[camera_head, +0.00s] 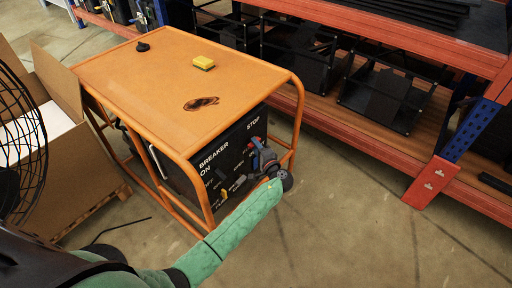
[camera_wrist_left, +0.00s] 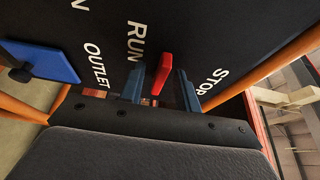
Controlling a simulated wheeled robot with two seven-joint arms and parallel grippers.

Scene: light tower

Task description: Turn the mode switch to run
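The mode switch is a red lever (camera_wrist_left: 162,74) on the black panel (camera_wrist_left: 210,28) of the orange-framed generator (camera_head: 165,75). In the left wrist view the RUN label (camera_wrist_left: 135,40) is left of it and the STOP label (camera_wrist_left: 213,80) right of it. My left gripper (camera_wrist_left: 160,84) is open at the panel, with one blue-grey finger on each side of the lever and visible gaps between. In the head view my left gripper (camera_head: 264,158) is at the panel's right end and partly hides the controls. My right gripper is not in view.
A blue part (camera_wrist_left: 42,62) sits near the OUTLET label. A yellow sponge (camera_head: 203,63), a black object (camera_head: 143,47) and a dark stain are on the generator top. A fan (camera_head: 20,130) and cardboard box (camera_head: 85,180) stand left, an orange rack (camera_head: 432,182) right. Floor at front right is clear.

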